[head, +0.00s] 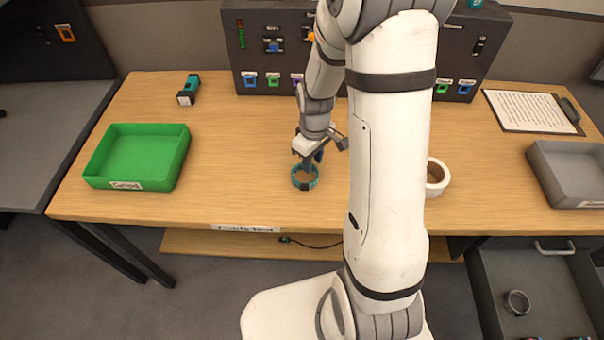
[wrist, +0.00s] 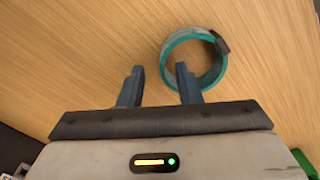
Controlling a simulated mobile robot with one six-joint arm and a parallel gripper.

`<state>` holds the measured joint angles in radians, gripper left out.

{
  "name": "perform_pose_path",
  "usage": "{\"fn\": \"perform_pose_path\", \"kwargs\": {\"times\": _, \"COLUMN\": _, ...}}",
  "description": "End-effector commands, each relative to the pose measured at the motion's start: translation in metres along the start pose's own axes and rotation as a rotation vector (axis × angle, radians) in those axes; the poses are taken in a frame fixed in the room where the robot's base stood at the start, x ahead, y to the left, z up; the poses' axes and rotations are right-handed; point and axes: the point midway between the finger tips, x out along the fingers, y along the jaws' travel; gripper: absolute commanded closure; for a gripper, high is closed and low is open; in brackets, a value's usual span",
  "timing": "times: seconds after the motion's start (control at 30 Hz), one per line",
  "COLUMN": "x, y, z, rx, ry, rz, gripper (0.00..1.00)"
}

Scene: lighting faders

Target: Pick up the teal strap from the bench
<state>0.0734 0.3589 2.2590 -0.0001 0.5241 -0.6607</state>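The teal strap (head: 304,183) is a ring-shaped band lying on the wooden bench (head: 230,190), near the middle of its front part. In the wrist view the strap (wrist: 166,56) shows as a teal and grey loop with a dark tab at its upper right. My gripper (head: 309,160) is just above the strap in the head view. Nothing is held.
A green tray (head: 95,170) stands at the left, with a teal and black device (head: 190,88) behind it. A white cup (head: 445,178) sits right of my arm. A grey tray (head: 560,185) and clipboard (head: 530,112) are at the right. A dark fader panel (head: 245,60) stands at the back.

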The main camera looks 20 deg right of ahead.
Motion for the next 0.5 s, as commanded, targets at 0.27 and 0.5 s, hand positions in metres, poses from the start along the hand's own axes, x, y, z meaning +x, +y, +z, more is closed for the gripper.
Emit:
{"fn": "perform_pose_path", "kwargs": {"times": 0.27, "x": 0.0107, "y": 0.0001, "z": 0.0000, "rx": 0.001, "ry": 0.001, "rz": 0.001, "gripper": 0.69}}
{"fn": "perform_pose_path", "kwargs": {"times": 0.5, "x": 0.0105, "y": 0.0002, "z": 0.0002, "rx": 0.002, "ry": 0.001, "rz": 0.000, "gripper": 0.82}}
